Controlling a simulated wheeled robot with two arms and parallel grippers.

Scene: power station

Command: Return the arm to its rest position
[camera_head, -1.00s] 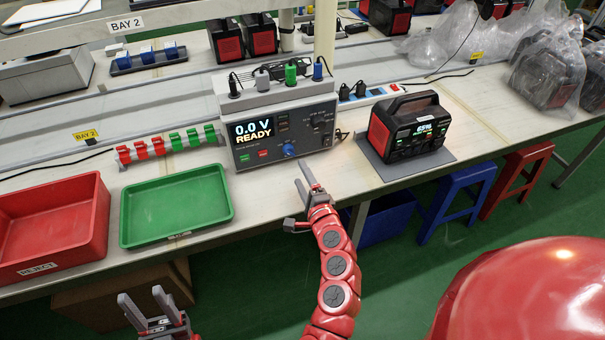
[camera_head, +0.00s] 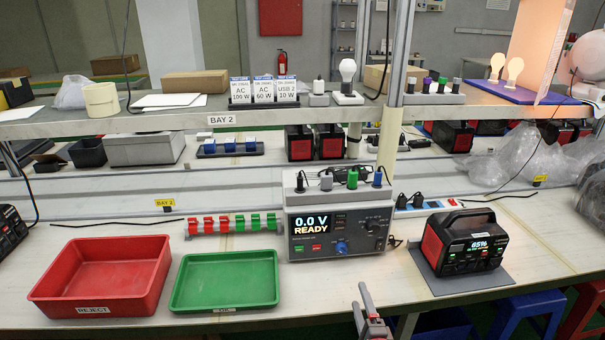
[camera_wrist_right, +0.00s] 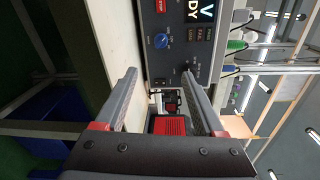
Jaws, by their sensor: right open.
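My right gripper (camera_head: 367,312) shows at the bottom of the head view, in front of the bench's front edge and below the test unit. In the right wrist view its two fingers (camera_wrist_right: 160,100) are apart with nothing between them. The grey test unit (camera_head: 300,246) stands on the bench and reads 0.0 V READY; in the right wrist view its panel (camera_wrist_right: 172,62) lies beyond the fingers, apart from them. The rest of my right arm is out of the head view. My left gripper is not in view.
A red REJECT tray (camera_head: 62,290) and a green tray (camera_head: 190,302) stand on the bench at left. A power station (camera_head: 440,262) showing 65% sits on a grey mat (camera_head: 490,285) at right. A shelf (camera_head: 165,122) crosses above the bench. Blue and red stools stand below at right.

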